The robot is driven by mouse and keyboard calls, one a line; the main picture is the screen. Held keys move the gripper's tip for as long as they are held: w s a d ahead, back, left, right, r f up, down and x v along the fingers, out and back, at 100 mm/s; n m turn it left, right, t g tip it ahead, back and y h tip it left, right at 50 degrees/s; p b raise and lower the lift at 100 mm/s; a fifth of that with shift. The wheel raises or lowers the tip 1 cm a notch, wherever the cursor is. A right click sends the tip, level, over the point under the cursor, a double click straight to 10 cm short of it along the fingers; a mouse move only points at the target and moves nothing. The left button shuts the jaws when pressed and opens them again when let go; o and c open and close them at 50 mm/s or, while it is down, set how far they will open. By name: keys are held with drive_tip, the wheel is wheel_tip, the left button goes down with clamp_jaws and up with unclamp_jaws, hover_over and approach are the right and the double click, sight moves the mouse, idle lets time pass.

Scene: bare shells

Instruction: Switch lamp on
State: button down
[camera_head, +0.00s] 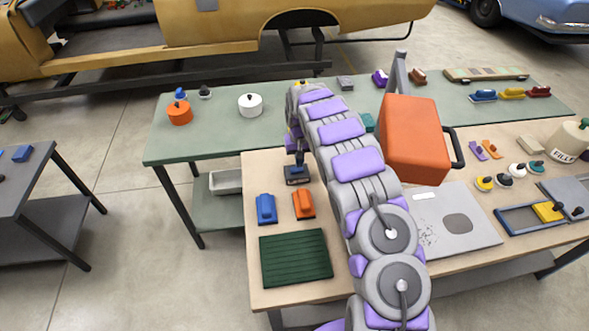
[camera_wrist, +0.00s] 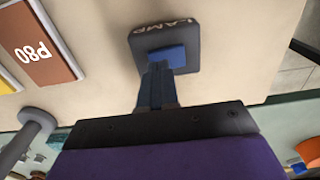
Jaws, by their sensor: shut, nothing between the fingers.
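The lamp switch (camera_head: 297,179) is a small dark plate on the wooden table, left of my arm. In the wrist view its dark plate (camera_wrist: 187,42) reads "LAMP" and carries a blue rocker (camera_wrist: 165,55). My gripper (camera_head: 296,163) points down over the switch. In the wrist view my gripper's fingers (camera_wrist: 158,74) are shut together with nothing between them, and their tips overlap the near side of the blue rocker. I cannot tell whether they touch it. An orange lamp head (camera_head: 412,137) on a grey post stands right of my arm; no glow shows on it.
Blue (camera_head: 266,208) and orange (camera_head: 304,204) blocks and a dark green ribbed mat (camera_head: 296,257) lie in front of the switch. A grey panel (camera_head: 457,230) lies right of my arm. A green table (camera_head: 220,139) with pots stands behind.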

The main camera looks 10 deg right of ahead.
drive_tip(key=shift+d+f, duration=0.3)
drive_tip(key=shift+a+f, duration=0.15)
drive_tip(key=shift+f, duration=0.3)
idle(0.3)
drive_tip(key=shift+r, duration=0.15)
drive_tip(key=shift+r+p, duration=1.2)
drive_tip(key=shift+r, duration=2.15)
drive_tip(key=shift+r, duration=0.1)
